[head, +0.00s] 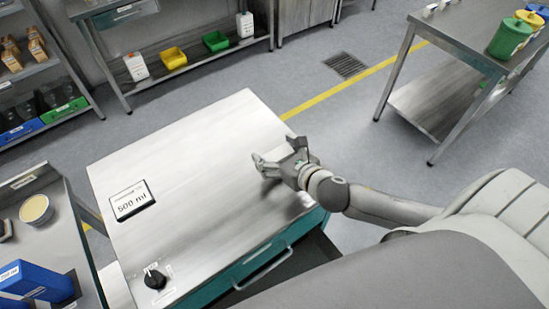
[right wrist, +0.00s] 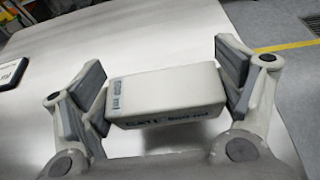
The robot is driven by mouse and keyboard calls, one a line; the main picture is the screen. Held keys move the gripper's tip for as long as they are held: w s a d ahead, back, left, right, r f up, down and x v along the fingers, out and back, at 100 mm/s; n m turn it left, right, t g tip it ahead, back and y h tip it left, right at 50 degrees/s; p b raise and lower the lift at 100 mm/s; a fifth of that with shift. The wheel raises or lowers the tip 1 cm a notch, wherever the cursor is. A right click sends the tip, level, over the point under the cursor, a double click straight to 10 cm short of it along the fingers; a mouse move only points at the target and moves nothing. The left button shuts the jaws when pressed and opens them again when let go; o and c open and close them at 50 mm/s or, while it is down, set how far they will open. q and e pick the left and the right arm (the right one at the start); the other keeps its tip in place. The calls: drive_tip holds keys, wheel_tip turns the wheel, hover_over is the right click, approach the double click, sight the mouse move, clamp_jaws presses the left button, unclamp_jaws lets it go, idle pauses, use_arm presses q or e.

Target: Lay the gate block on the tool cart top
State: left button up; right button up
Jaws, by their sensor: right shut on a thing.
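The gate block (right wrist: 168,92) is a light grey box with dark lettering reading "GATE" and "500 ml". My right gripper (right wrist: 165,88) is shut on it, with a dark pad against each end. In the head view my right gripper (head: 272,168) is over the right part of the tool cart top (head: 205,150), a bare brushed metal surface on a teal cart. The block is hard to make out there between the fingers. I cannot tell whether it touches the top or hangs just above it. My left gripper is not in view.
A side table with a blue bin (head: 37,281) stands at left. A steel table (head: 455,45) stands at upper right. The middle of the top is clear.

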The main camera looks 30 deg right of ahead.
sight(275, 160)
drive_tip(key=shift+w+f, duration=0.25)
drive_tip(key=shift+f, duration=1.55)
drive_tip(key=o, duration=0.9)
drive_tip(key=shift+f, duration=0.15)
drive_tip(key=b+v, duration=0.1)
drive_tip(key=v, duration=0.9)
drive_tip(key=shift+s, duration=0.25)
drive_tip(key=shift+v, duration=0.9)
drive_tip(key=shift+w, duration=0.1)
